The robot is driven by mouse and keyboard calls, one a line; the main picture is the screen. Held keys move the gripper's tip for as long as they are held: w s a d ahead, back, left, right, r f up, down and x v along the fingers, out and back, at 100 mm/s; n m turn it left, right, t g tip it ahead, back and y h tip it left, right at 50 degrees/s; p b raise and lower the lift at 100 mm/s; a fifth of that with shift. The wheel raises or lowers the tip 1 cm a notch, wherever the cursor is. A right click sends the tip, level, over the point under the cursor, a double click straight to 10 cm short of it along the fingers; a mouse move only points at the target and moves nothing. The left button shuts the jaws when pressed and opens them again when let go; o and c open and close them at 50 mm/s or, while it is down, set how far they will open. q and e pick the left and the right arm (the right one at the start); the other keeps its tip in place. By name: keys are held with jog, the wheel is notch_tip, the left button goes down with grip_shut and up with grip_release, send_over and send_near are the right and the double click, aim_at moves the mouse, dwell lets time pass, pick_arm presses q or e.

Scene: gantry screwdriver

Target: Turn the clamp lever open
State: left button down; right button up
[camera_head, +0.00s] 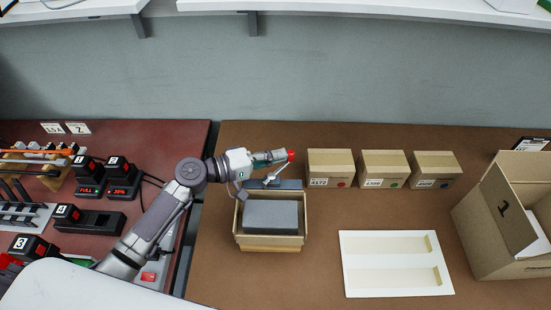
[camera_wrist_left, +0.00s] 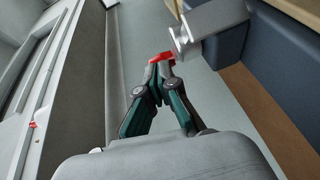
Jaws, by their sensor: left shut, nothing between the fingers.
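My left gripper (camera_head: 289,156) reaches in from the left, above the back of the small open box. Its green fingers are closed together, with red at the tips, and it is empty. In the left wrist view the closed tips (camera_wrist_left: 162,60) are close beside a silver metal part, which looks like the clamp lever (camera_wrist_left: 213,20); I cannot tell whether they touch. In the head view the silver lever (camera_head: 272,176) is small, just below the gripper, on a blue-grey clamp body (camera_head: 290,184). My right gripper is not in view.
The small box (camera_head: 238,236) holds a grey block (camera_head: 270,213). Three cartons, the nearest being a brown carton (camera_head: 330,168), stand to the right. A white tray (camera_head: 370,285) lies front right, and a large open box (camera_head: 510,235) stands far right. The brown table is clear between them.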

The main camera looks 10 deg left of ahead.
aim_at(287, 162)
pick_arm(q)
jog(key=m+g+h+b, duration=0.1)
jog(key=g+b, duration=0.1)
jog(key=b, duration=0.1)
jog(key=d+m+g+h+b, duration=0.1)
jog(key=m+g+b, duration=0.1)
jog(key=d+m+g+b, duration=0.1)
jog(key=m+g+b, duration=0.1)
jog(key=g+b, duration=0.1)
jog(key=shift+s+f+h+b, duration=0.1)
jog(key=shift+s+h+b, duration=0.15)
jog(key=shift+h+b, duration=0.15)
jog(key=shift+s+d+m, duration=0.2)
jog(key=shift+s+m, duration=0.05)
jog(key=shift+m, duration=0.05)
jog(key=shift+s+d+r, duration=0.2)
dwell(1.2)
